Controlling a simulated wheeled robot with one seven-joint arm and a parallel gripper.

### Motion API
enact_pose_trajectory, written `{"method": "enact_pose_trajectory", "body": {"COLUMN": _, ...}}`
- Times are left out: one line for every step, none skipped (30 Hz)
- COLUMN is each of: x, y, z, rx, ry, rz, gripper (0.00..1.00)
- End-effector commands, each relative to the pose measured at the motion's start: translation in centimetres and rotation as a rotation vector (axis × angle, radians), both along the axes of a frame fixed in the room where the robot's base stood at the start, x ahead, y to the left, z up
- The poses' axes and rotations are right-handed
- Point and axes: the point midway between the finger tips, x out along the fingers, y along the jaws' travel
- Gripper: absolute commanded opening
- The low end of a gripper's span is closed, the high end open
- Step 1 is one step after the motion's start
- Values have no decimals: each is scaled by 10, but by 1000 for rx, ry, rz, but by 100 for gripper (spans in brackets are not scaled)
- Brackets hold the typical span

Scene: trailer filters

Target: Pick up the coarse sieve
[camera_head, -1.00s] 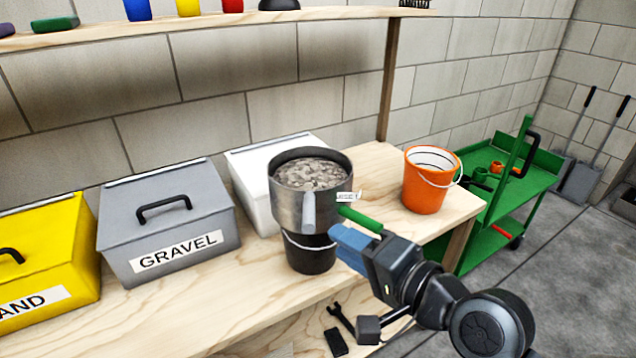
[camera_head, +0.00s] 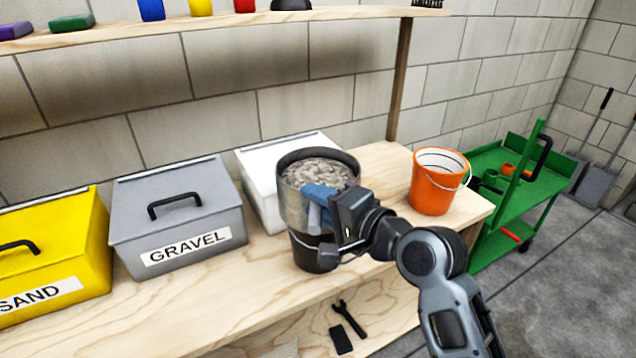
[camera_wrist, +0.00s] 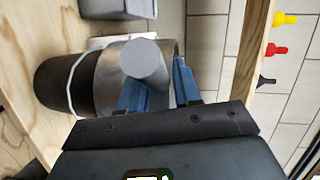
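The sieve (camera_head: 292,208) is a round metal vessel with grey stones (camera_head: 318,174) in it. It sits on a black bucket (camera_head: 312,252) on the bench. My gripper (camera_head: 318,196) is at its front right side, with blue fingers close to its wall. In the wrist view, the sieve's metal wall (camera_wrist: 107,78) is beyond the fingers, and the round end of its grey handle (camera_wrist: 147,62) faces the camera. The fingers (camera_wrist: 160,88) are apart, with the handle end near the left one; I cannot tell whether they touch it. The gripper hides the handle in the head view.
The grey gravel box (camera_head: 178,222), yellow sand box (camera_head: 50,265) and white box (camera_head: 262,185) stand left of and behind the sieve. An orange bucket (camera_head: 436,188) stands to the right. A green trolley (camera_head: 515,215) is beyond the bench. A wrench (camera_head: 348,318) lies lower down.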

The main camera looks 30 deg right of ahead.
Motion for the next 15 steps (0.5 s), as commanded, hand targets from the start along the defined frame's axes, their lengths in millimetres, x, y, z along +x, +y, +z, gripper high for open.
{"method": "enact_pose_trajectory", "body": {"x": 3, "y": 1, "z": 0, "rx": -1, "ry": 0, "rz": 1, "gripper": 33}}
{"method": "enact_pose_trajectory", "body": {"x": 4, "y": 1, "z": 0, "rx": -1, "ry": -1, "rz": 0, "gripper": 33}}
{"method": "enact_pose_trajectory", "body": {"x": 4, "y": 1, "z": -1, "rx": -1, "ry": -1, "rz": 0, "gripper": 33}}
{"method": "enact_pose_trajectory", "body": {"x": 4, "y": 1, "z": -1, "rx": -1, "ry": -1, "rz": 0, "gripper": 33}}
{"method": "enact_pose_trajectory", "body": {"x": 4, "y": 1, "z": -1, "rx": -1, "ry": -1, "rz": 0, "gripper": 33}}
{"method": "enact_pose_trajectory", "body": {"x": 4, "y": 1, "z": -1, "rx": 0, "ry": -1, "rz": 0, "gripper": 33}}
{"method": "enact_pose_trajectory", "body": {"x": 4, "y": 1, "z": -1, "rx": 0, "ry": -1, "rz": 0, "gripper": 33}}
{"method": "enact_pose_trajectory", "body": {"x": 4, "y": 1, "z": -1, "rx": 0, "ry": -1, "rz": 0, "gripper": 33}}
{"method": "enact_pose_trajectory", "body": {"x": 4, "y": 1, "z": -1, "rx": 0, "ry": -1, "rz": 0, "gripper": 30}}
{"method": "enact_pose_trajectory", "body": {"x": 4, "y": 1, "z": -1, "rx": 0, "ry": -1, "rz": 0, "gripper": 27}}
{"method": "enact_pose_trajectory", "body": {"x": 4, "y": 1, "z": -1, "rx": 0, "ry": -1, "rz": 0, "gripper": 24}}
{"method": "enact_pose_trajectory", "body": {"x": 4, "y": 1, "z": -1, "rx": 0, "ry": 0, "rz": 0, "gripper": 21}}
{"method": "enact_pose_trajectory", "body": {"x": 4, "y": 1, "z": -1, "rx": 0, "ry": 0, "rz": 0, "gripper": 18}}
{"method": "enact_pose_trajectory", "body": {"x": 4, "y": 1, "z": -1, "rx": 0, "ry": 0, "rz": 0, "gripper": 15}}
{"method": "enact_pose_trajectory", "body": {"x": 4, "y": 1, "z": -1, "rx": 0, "ry": 0, "rz": 0, "gripper": 11}}
